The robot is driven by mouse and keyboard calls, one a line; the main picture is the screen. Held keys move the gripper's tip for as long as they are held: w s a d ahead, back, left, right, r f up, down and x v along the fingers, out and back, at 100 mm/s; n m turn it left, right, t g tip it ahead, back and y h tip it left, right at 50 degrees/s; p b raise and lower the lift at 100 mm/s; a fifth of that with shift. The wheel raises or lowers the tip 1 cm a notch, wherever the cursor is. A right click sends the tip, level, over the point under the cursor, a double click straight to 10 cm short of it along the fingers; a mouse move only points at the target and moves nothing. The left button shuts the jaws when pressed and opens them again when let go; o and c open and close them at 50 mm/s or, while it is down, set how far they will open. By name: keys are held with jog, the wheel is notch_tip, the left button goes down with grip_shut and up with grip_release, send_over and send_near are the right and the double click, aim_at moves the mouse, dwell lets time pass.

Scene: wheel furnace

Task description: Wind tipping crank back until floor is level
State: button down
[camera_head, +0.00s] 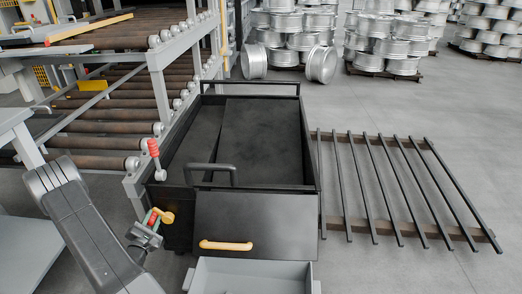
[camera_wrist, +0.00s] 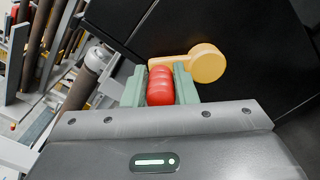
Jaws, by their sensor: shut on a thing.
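The tipping crank (camera_head: 167,216) is a yellow arm with a red grip, low on the left front corner of a black cart (camera_head: 313,165). In the wrist view, the yellow crank (camera_wrist: 207,63) ends in a round hub right of the red grip (camera_wrist: 160,86). My gripper (camera_head: 151,220) is shut on the red grip; its green fingers (camera_wrist: 160,88) stand on both sides of it. The cart's dark floor (camera_head: 262,135) shows a seam along its left part; I cannot tell whether it is level.
A red-topped lever (camera_head: 154,148) stands above the crank. A front flap (camera_head: 255,222) has a yellow handle (camera_head: 226,245); a grey tray (camera_head: 250,276) is below. A slatted rack (camera_head: 400,190) lies right, a roller conveyor (camera_head: 110,105) left. Wheel rims (camera_head: 290,35) are stacked behind.

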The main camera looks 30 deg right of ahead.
jog(key=shift+s+d+f, duration=0.2)
jog(key=shift+s+d, duration=0.05)
jog(key=shift+s+d+r+p, duration=0.25)
jog(key=shift+s+d+r, duration=0.15)
jog(key=shift+d, duration=0.2)
jog(key=shift+s+d+r+p, duration=0.25)
jog(key=shift+s+d, duration=0.15)
jog(key=shift+d, duration=0.15)
jog(key=shift+s+d+f+b, duration=0.2)
jog(key=shift+s+d, duration=0.2)
jog(key=shift+d, duration=0.2)
jog(key=shift+s+d+f+b, duration=0.2)
jog(key=shift+s+d, duration=0.15)
jog(key=shift+d, duration=0.25)
jog(key=shift+s+d+f+b, duration=0.25)
jog(key=shift+d+f+b, duration=0.15)
jog(key=shift+f+b, duration=0.2)
jog(key=shift+s+d+f+b, duration=0.25)
jog(key=shift+d+f+b, duration=0.15)
jog(key=shift+f+b, duration=0.15)
